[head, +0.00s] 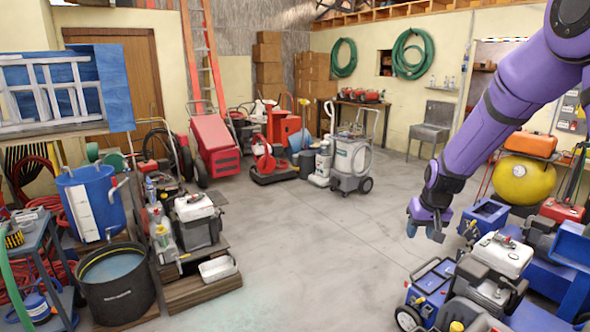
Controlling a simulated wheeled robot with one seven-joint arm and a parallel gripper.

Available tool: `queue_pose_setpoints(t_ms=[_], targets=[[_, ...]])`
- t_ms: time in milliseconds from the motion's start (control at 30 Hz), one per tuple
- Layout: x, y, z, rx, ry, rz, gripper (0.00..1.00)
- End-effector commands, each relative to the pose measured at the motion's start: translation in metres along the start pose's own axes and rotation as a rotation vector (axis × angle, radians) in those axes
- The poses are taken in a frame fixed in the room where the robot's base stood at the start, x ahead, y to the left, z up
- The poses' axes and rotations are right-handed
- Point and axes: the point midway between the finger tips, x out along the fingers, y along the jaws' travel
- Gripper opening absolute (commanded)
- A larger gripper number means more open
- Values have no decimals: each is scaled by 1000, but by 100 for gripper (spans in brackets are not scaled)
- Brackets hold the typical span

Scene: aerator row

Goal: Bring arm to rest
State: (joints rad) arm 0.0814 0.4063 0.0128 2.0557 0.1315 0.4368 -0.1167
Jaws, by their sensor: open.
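My purple arm reaches in from the upper right of the head view and slants down to the left. My gripper (426,229) is at its lower end, in the air over the grey floor (320,235), pointing down. It is open, and nothing shows between its fingers. It hangs above and behind a blue wheeled machine (428,288) at the lower right, apart from it as far as I can tell.
Blue and white machines (500,255) and a yellow tank (524,180) crowd the right. A blue barrel (90,203), a black tub (118,285) and a wooden pallet (200,290) fill the left. Red and grey machines (352,165) stand at the back. The middle floor is clear.

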Motion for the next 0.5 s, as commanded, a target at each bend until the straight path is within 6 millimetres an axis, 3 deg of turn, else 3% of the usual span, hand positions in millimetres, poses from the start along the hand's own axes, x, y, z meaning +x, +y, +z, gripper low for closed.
queue_pose_setpoints(t_ms=[33, 200, 500], targets=[[-22, -3, 5, -6, 13, 0, 44], [-83, -11, 26, -19, 40, 0, 44], [-174, -22, 81, -41, 87, 5, 44]])
